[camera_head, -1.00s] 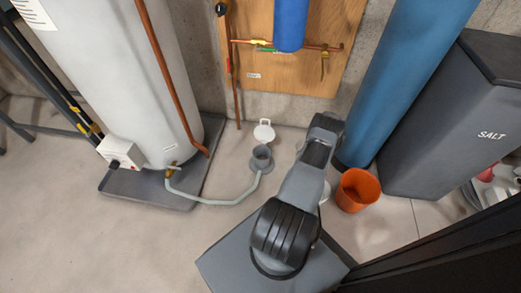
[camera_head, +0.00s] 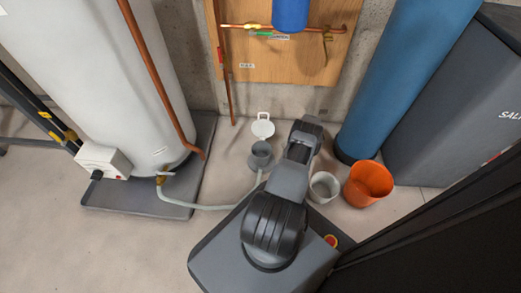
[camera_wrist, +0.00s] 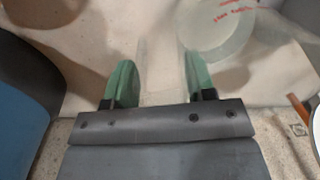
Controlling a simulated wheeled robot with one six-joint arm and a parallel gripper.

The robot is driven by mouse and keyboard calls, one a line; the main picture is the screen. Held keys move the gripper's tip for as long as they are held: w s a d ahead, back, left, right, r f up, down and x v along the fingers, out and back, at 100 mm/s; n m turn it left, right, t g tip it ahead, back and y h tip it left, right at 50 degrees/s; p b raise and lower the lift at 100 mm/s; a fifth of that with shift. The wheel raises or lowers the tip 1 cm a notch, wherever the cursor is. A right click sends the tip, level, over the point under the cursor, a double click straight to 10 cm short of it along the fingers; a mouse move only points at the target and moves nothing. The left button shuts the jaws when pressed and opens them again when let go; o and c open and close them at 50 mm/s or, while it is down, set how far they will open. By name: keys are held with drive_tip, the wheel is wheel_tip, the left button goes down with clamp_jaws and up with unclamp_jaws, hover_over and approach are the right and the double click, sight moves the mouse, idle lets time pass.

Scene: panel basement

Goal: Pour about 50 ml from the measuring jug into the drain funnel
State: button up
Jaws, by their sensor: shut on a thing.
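The measuring jug (camera_wrist: 222,38) is clear with red markings and shows at the top of the wrist view. My gripper (camera_wrist: 157,75) has green fingers on either side of a clear, faint part that looks like the jug's handle, and is shut on it. In the head view my arm hides the fingertips and the held jug. The drain funnel (camera_head: 261,151) is a grey cup on the floor, left of my arm's end, with a pale hose running to the heater. The liquid level cannot be read.
A white round piece with a tab (camera_head: 263,127) lies behind the funnel. A pale cup (camera_head: 323,187) and an orange bucket (camera_head: 368,184) stand right of my arm. The white heater (camera_head: 95,75) is left, the blue cylinder (camera_head: 405,75) and dark salt bin (camera_head: 465,110) right.

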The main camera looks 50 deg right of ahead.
drive_tip(key=w+a+r+g+h, duration=0.3)
drive_tip(key=r+h, duration=0.1)
drive_tip(key=r, duration=0.2)
drive_tip(key=w+a+r+g+h, duration=0.3)
drive_tip(key=a+r+g+h, duration=0.1)
drive_tip(key=r, duration=0.3)
drive_tip(key=shift+w, duration=0.15)
idle(0.7)
drive_tip(key=shift+w+a+f+g+h, duration=0.15)
drive_tip(key=shift+w+a+g+h, duration=0.25)
drive_tip(key=shift+a+g+h, duration=0.15)
idle(1.4)
drive_tip(key=shift+w+a+g+h, duration=0.1)
drive_tip(key=shift+w+g+h, duration=0.05)
drive_tip(key=shift+g+h, duration=0.1)
idle(1.2)
drive_tip(key=shift+s+d+f+t+y, duration=0.65)
drive_tip(key=shift+t+y, duration=0.15)
drive_tip(key=shift+y, duration=0.1)
drive_tip(key=shift+s+d+f+t+y, duration=0.5)
drive_tip(key=shift+d+t+y, duration=0.15)
drive_tip(key=shift+t+y, duration=0.2)
idle(0.7)
